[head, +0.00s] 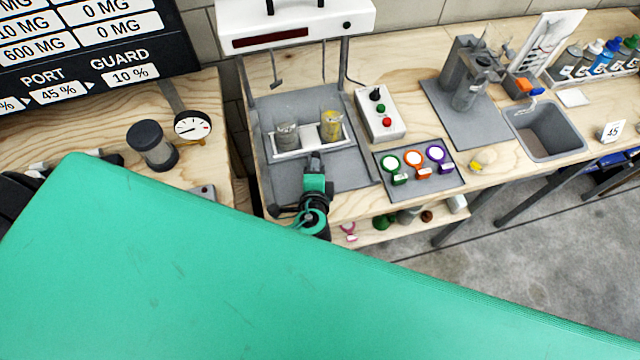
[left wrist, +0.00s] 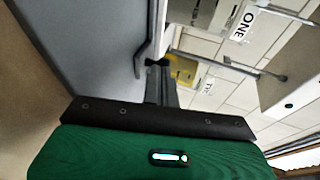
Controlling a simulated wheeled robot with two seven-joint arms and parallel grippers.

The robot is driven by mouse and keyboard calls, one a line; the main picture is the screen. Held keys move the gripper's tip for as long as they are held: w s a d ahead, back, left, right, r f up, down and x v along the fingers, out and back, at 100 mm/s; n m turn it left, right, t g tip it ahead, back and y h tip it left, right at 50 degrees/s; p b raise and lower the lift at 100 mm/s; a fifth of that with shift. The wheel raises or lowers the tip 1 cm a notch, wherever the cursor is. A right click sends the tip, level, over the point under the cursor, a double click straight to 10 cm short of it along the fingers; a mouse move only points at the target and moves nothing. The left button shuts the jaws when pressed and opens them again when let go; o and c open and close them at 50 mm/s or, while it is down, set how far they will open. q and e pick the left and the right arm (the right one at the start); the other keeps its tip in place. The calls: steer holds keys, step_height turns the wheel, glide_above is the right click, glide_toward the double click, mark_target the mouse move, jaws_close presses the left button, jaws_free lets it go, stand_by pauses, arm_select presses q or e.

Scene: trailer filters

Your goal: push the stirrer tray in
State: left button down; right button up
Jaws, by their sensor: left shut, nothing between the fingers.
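The white stirrer tray (head: 284,155) stands on the grey base of the stirrer stand (head: 290,8). It holds a grey-filled beaker (head: 287,136) at left and a yellow-filled beaker (head: 331,125) at right. My left gripper (head: 315,160) is shut and empty at the tray's front edge, around its middle. I cannot tell whether the fingertips touch the tray. In the left wrist view the closed fingers (left wrist: 160,82) point at the yellow-filled beaker (left wrist: 184,66), and they hide part of the tray. My right gripper is not in view.
A control box (head: 380,112) with buttons stands right of the stand. In front of it is a grey mat (head: 432,182) with green, orange and purple round items. A dial gauge (head: 192,127) and a dark-capped cylinder (head: 152,145) stand on the left bench.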

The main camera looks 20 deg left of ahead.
mark_target(306, 146)
arm_select(q)
steer(key=w+a, duration=0.1)
steer(key=w, duration=0.1)
steer(key=w+a, duration=0.3)
steer(key=w, duration=0.1)
steer(key=shift+w+a, duration=0.3)
steer(key=shift+w, duration=0.1)
steer(key=shift+w+a, duration=0.15)
steer(key=shift+w, duration=0.05)
steer(key=shift+r, duration=0.1)
steer(key=shift+a, duration=0.1)
